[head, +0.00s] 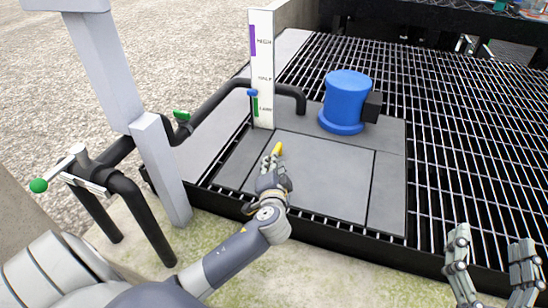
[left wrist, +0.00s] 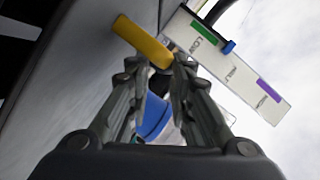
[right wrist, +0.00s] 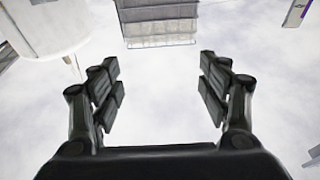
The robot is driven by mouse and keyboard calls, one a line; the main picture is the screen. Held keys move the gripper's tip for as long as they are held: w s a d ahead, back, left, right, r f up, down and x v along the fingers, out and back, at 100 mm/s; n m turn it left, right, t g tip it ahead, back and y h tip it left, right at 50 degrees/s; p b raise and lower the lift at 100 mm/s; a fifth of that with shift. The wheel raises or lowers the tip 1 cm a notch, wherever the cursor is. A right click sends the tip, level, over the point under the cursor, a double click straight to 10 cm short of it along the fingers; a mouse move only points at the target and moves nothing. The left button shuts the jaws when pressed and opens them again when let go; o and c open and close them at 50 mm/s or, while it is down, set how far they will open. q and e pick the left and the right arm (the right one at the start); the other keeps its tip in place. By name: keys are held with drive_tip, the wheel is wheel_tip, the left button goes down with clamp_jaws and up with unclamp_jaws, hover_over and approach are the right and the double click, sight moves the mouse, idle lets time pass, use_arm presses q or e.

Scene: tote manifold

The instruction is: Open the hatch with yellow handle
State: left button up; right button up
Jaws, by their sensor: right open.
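The hatch (head: 318,178) is a flat grey panel lying level in the dark grating, and it looks closed. Its yellow handle (head: 278,149) stands at the panel's far left corner. My left gripper (head: 272,165) is right at the handle, its fingers hiding the lower part. In the left wrist view the yellow handle (left wrist: 143,42) crosses just at the fingertips (left wrist: 155,72). The fingers are drawn close together with a gap between them; whether they grip the handle is unclear. My right gripper (head: 492,262) is open and empty, also seen in the right wrist view (right wrist: 160,85).
A blue motor-like cylinder (head: 347,100) stands behind the panel. A white level gauge (head: 262,70) rises at the back left. Black pipes (head: 135,195) with green-handled valves run along the left. Open grating (head: 470,140) lies to the right.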

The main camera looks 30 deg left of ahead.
use_arm(q)
drive_tip(key=b+x, duration=0.1)
drive_tip(key=x, duration=0.4)
drive_tip(key=shift+w+a, duration=0.25)
drive_tip(key=shift+w, duration=0.15)
use_arm(e)
drive_tip(key=s+r+t+y, duration=0.1)
drive_tip(key=s+r+t, duration=0.2)
drive_tip(key=r, duration=0.3)
drive_tip(key=shift+s+r+t, duration=0.15)
drive_tip(key=shift+r+t, duration=0.2)
drive_tip(key=shift+t, duration=0.25)
use_arm(q)
clamp_jaws()
